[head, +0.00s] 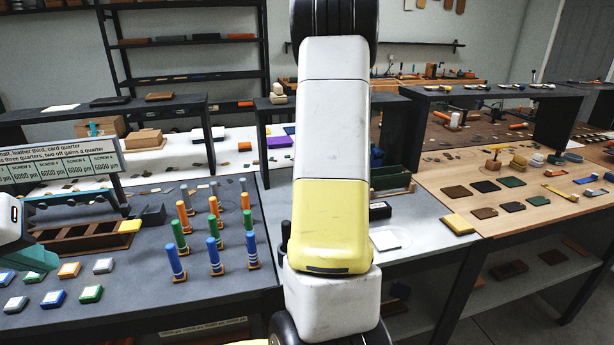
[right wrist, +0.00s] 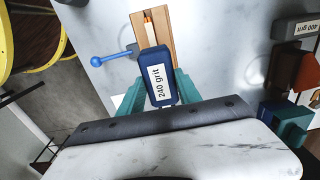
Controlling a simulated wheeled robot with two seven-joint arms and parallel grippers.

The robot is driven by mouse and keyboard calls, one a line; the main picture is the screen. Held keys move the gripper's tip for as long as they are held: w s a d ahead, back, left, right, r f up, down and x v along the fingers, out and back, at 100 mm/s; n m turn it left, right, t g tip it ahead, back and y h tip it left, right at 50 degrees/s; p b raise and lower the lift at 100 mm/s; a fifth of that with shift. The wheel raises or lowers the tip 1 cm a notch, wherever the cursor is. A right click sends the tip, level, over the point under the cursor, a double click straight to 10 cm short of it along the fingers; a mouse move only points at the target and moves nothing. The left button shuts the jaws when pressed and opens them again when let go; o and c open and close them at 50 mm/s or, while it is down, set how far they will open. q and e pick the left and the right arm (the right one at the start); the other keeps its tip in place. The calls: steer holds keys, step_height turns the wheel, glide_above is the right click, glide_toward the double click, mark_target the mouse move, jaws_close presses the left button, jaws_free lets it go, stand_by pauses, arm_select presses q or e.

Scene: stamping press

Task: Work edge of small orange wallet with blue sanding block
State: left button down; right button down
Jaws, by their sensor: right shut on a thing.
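In the right wrist view, my right gripper (right wrist: 155,88) is shut on a dark blue sanding block (right wrist: 157,62) labelled "240 grit". The block is over the near part of a wooden clamp (right wrist: 166,32). A thin orange strip (right wrist: 148,22), perhaps the edge of the small orange wallet, shows in the clamp beyond the block. The block hides the rest; I cannot tell whether it touches the strip. My left gripper (head: 38,262) shows only partly at the left edge of the head view, over the left bench; its opening cannot be judged.
A blue ball-ended lever (right wrist: 97,61) sticks out left of the clamp. A grey "400 grit" block (right wrist: 295,28) and a brown block (right wrist: 290,68) stand at the right. In the head view, several coloured sticks (head: 213,255) stand on the left bench. My arm blocks the middle.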

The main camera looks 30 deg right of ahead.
steer(key=shift+f, duration=0.7)
stand_by(1.1)
steer(key=shift+w+a, duration=0.25)
steer(key=shift+a, duration=0.7)
steer(key=shift+w+a, duration=0.2)
steer(key=shift+a, duration=0.7)
steer(key=shift+a, duration=0.15)
steer(key=shift+w+a, duration=0.25)
steer(key=shift+a, duration=0.6)
steer(key=shift+w+a, duration=0.25)
steer(key=shift+a, duration=0.55)
steer(key=shift+d, duration=0.15)
steer(key=shift+s+d, duration=0.25)
steer(key=shift+d, duration=0.65)
steer(key=shift+s+d, duration=0.25)
steer(key=shift+d, duration=0.6)
steer(key=shift+d, duration=0.1)
